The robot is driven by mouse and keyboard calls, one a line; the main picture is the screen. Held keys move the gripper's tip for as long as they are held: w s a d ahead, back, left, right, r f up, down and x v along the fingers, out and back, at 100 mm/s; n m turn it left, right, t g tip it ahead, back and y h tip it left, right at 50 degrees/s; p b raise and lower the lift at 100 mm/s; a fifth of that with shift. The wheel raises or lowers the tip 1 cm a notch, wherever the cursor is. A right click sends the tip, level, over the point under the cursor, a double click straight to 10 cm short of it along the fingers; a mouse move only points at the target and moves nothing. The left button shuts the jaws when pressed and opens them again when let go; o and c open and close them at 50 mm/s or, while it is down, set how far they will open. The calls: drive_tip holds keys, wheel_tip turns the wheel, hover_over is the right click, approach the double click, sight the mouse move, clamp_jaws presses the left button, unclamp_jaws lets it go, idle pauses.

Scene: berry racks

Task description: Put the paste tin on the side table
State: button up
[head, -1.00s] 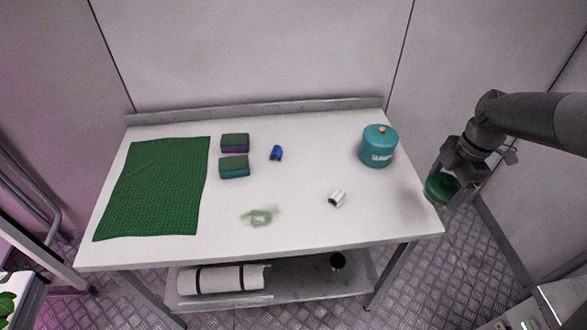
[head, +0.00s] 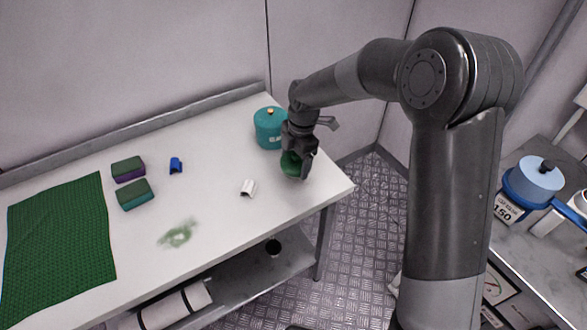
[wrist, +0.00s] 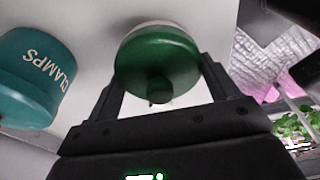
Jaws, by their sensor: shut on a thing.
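My gripper (head: 299,172) is shut on a green-lidded tin (head: 289,163), over the right end of the white table (head: 215,215). In the wrist view the tin (wrist: 158,62) shows its round green lid with a dark knob and a pale rim, between the two fingers (wrist: 162,85). No label shows on it, so I cannot read whether it is the paste tin. I cannot tell whether its bottom touches the tabletop. A teal tin marked CLAMPS (wrist: 30,75) stands close by, also in the head view (head: 268,127).
The white table also holds a green mat (head: 60,240), two sponges (head: 135,194), a blue clip (head: 176,165), a white clip (head: 248,187) and a green smear (head: 177,234). The tabletop's front right is clear.

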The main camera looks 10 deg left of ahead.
sight(295, 162)
drive_tip(key=shift+a+f, duration=0.25)
drive_tip(key=shift+f, duration=1.85)
drive_tip(key=shift+f, duration=0.15)
drive_tip(key=o, duration=2)
drive_tip(key=shift+c, duration=0.2)
